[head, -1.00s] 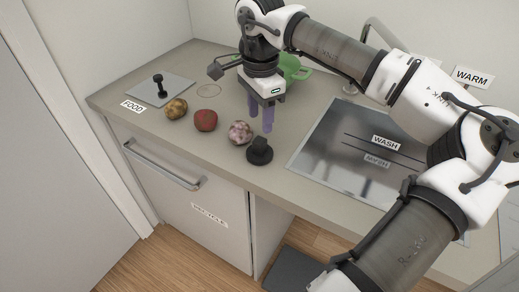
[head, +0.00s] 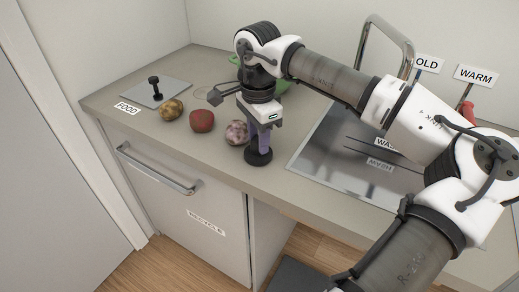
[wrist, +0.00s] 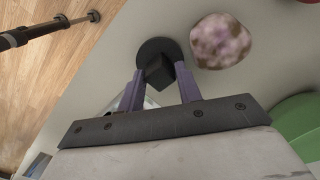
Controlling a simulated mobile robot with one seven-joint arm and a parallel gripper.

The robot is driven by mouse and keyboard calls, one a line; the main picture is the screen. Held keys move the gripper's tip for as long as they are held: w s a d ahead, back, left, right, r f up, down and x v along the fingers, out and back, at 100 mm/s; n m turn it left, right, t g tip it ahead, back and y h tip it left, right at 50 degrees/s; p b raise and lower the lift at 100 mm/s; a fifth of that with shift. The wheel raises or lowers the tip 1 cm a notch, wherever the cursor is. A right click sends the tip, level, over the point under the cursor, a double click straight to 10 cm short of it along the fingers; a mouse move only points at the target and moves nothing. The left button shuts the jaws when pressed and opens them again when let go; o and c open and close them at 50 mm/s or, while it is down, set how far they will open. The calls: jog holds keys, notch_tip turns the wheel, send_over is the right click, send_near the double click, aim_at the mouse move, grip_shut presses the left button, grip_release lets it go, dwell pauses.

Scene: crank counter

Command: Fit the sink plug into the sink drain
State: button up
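The sink plug (head: 258,157) is a black disc with a blocky knob, standing on the counter near its front edge. In the wrist view the plug (wrist: 153,48) lies at the fingertips. My gripper (head: 264,147) points down over it with its purple fingers apart. In the wrist view my gripper (wrist: 160,72) has one finger on each side of the knob, and small gaps seem to show. The sink (head: 315,160) is a grey sunken area to the right, partly behind my arm. I cannot make out the drain.
A pinkish mottled lump (head: 237,132) sits close beside the plug. A red one (head: 202,121) and a brown one (head: 172,109) lie farther left. A black-knobbed plate (head: 160,95) and a green bowl (head: 281,86) are farther back. A tap (head: 371,35) rises behind the sink.

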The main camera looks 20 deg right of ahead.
jog(key=c, duration=0.4)
jog(key=shift+r+p, duration=1.75)
jog(key=shift+r, duration=0.9)
